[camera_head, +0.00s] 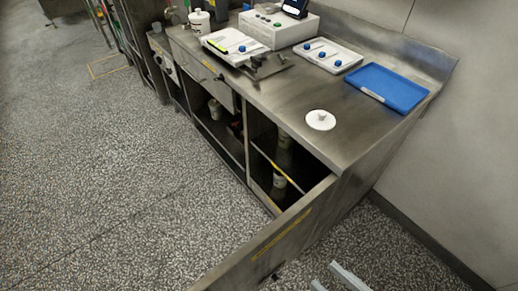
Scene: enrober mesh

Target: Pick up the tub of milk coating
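Several tubs are in view, and their labels are too small to read, so I cannot tell which holds milk coating. One pale tub (279,181) stands low inside the open cabinet under the counter, and another tub (284,139) is in shadow above it. A further pale tub (215,108) sits in the open bay to the left. A white lidded tub (200,22) stands on the counter at the back left. My gripper (334,283) shows at the bottom edge, its two grey fingers apart with nothing seen between them.
The cabinet door (268,246) stands open, swung toward the lower left. The steel counter (285,97) bears a white round lid (320,120), a blue tray (387,88), a white tray (351,57) with blue-knobbed tools and a control box (279,29). The speckled floor at left is clear.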

